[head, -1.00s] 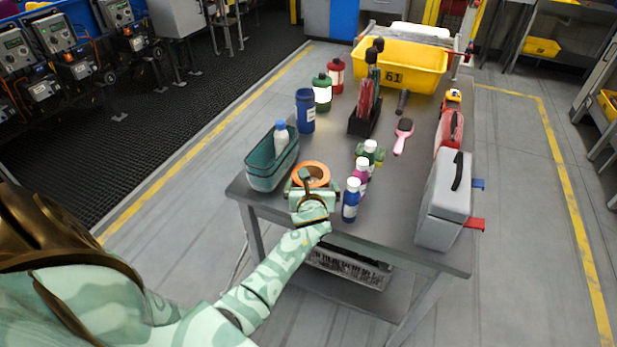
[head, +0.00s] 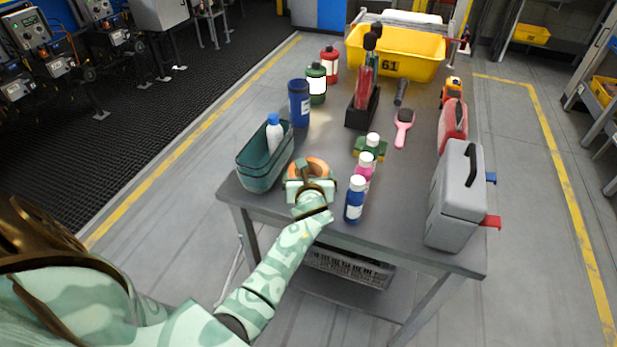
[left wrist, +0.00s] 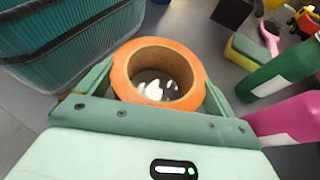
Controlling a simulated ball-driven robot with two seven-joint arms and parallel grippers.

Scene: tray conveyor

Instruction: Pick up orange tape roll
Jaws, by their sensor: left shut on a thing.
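The orange tape roll (head: 318,164) sits at the near edge area of the grey table, between the teal basket and the small bottles. In the left wrist view the roll (left wrist: 121,78) shows its brown inner core, with its hole facing the camera. My left gripper (head: 307,175) is shut on the roll, with one finger on each side of it in the left wrist view (left wrist: 158,88). Whether the roll touches the table cannot be told. My right gripper is not in view.
A teal basket (head: 256,172) with a white bottle (head: 274,138) stands just left of the roll. Blue (head: 355,203) and pink (head: 365,166) bottles stand close on the right. A grey case (head: 455,200) is at the right edge. A yellow bin (head: 420,57) stands at the back.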

